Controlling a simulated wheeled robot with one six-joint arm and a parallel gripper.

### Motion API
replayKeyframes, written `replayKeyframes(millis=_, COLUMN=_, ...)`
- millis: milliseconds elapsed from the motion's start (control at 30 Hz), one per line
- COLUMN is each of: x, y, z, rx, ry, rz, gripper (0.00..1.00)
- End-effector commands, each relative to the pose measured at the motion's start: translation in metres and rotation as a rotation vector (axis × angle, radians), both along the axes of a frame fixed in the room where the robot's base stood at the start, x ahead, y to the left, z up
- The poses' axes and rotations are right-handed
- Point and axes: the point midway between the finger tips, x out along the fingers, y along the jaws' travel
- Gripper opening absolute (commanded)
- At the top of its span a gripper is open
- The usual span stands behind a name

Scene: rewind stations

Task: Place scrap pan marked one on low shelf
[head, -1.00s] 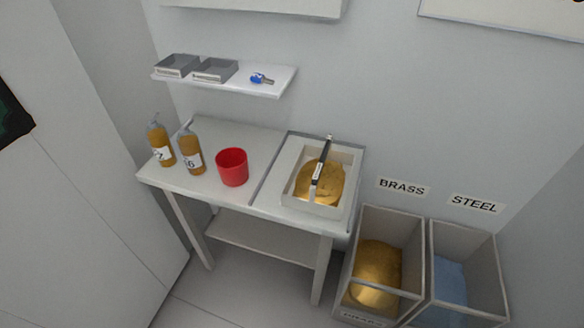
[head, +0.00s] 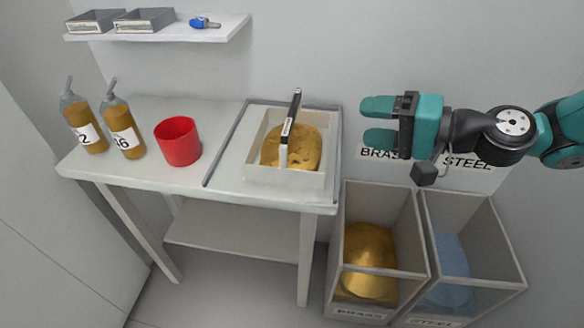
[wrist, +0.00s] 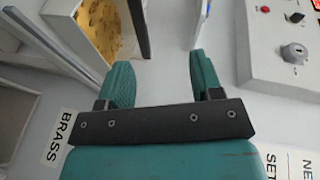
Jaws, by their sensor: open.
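The scrap pan (head: 255,172) is a cream square tray with gold scrap (head: 290,150) in it, standing on the table's right part. A black and white handle (head: 290,130) with a small label rises over it; I cannot read the number. The low shelf (head: 240,232) is the bare board under the table. My gripper (head: 375,122) is open and empty, right of the pan and apart from it, fingers pointing left. In the wrist view, the fingers (wrist: 160,78) are spread, with the scrap (wrist: 100,28) and part of the handle (wrist: 139,25) beyond them.
A red cup (head: 178,142) and two amber bottles (head: 82,125) (head: 121,130) stand left on the table. A wall shelf (head: 165,32) holds two grey trays and a blue-headed key. BRASS (head: 378,272) and STEEL (head: 455,265) bins stand on the floor at right. The wrist view shows a control panel (wrist: 285,45).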

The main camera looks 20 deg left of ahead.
Motion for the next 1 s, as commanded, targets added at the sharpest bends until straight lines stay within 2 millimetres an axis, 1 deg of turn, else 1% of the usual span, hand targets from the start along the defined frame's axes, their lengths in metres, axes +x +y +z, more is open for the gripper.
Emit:
replayKeyframes(millis=33, x=0.012, y=0.003, z=-0.036, rx=0.057, ry=0.049, rz=-0.037, gripper=0.60)
replayKeyframes(millis=133, x=0.029, y=0.005, z=-0.061, rx=0.152, ry=0.122, rz=-0.103, gripper=0.60)
replayKeyframes(millis=233, x=0.039, y=0.005, z=-0.075, rx=0.207, ry=0.167, rz=-0.143, gripper=0.60)
replayKeyframes(millis=367, x=0.045, y=0.015, z=-0.078, rx=0.233, ry=0.185, rz=-0.161, gripper=0.60)
replayKeyframes(millis=467, x=0.048, y=0.034, z=-0.076, rx=0.235, ry=0.186, rz=-0.158, gripper=0.60)
replayKeyframes(millis=700, x=0.059, y=0.088, z=-0.076, rx=0.233, ry=0.184, rz=-0.158, gripper=0.60)
replayKeyframes(millis=800, x=0.063, y=0.106, z=-0.076, rx=0.233, ry=0.185, rz=-0.159, gripper=0.60)
replayKeyframes(millis=900, x=0.066, y=0.118, z=-0.077, rx=0.232, ry=0.185, rz=-0.161, gripper=0.60)
replayKeyframes(millis=1000, x=0.067, y=0.125, z=-0.077, rx=0.231, ry=0.185, rz=-0.161, gripper=0.60)
